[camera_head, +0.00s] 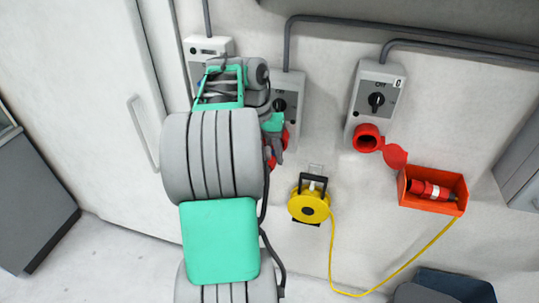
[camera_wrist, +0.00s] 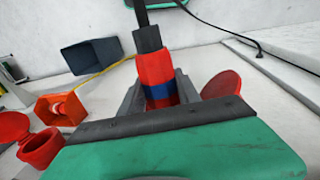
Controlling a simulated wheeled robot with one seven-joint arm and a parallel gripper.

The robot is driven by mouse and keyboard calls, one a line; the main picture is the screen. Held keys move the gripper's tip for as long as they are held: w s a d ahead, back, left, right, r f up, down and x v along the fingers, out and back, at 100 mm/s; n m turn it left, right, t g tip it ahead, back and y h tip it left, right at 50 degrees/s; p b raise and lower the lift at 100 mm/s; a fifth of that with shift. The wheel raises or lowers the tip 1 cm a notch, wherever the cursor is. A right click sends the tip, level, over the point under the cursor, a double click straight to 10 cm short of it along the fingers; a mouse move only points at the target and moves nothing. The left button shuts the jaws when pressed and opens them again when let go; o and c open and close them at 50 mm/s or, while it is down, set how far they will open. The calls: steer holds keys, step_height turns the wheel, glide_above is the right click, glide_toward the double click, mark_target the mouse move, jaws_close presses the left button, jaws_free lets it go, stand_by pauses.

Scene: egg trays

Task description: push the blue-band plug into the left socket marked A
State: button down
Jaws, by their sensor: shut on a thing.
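The blue-band plug (camera_wrist: 155,70) is red with a blue ring and a dark cable end, and sits between the fingers of my gripper (camera_wrist: 160,93) in the wrist view. My gripper is shut on it. In the head view my gripper (camera_head: 274,146) is beside the middle wall box, with red parts around it; the plug cannot be made out there. The left wall box (camera_head: 197,46) is mostly behind my arm. Its socket and mark are hidden. In the wrist view a red round lid (camera_wrist: 222,84) stands right of the plug. Whether the plug touches a socket is hidden.
The middle box (camera_head: 291,92) is partly covered by my arm. The right box (camera_head: 377,85) has a red socket (camera_head: 367,138) with its lid open. An orange bin (camera_head: 414,199) holds another red plug (camera_head: 427,189). A yellow cable reel (camera_head: 309,206) hangs below the boxes.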

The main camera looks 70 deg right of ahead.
mark_target(266, 148)
steer(key=shift+w+d+r+p, duration=0.15)
steer(key=shift+d+p, duration=0.15)
steer(key=shift+d, duration=0.55)
stand_by(0.5)
steer(key=c, duration=1.7)
jaws_free()
steer(key=shift+d, duration=0.1)
steer(key=o, duration=0.9)
steer(key=shift+o, duration=0.2)
steer(key=r, duration=0.3)
steer(key=w+r, duration=0.1)
steer(key=r, duration=0.2)
steer(key=shift+w+r, duration=0.1)
steer(key=shift+r, duration=0.1)
steer(key=shift+w+a+r, duration=0.2)
steer(key=shift+a+r, duration=0.05)
steer(key=shift+r, duration=0.2)
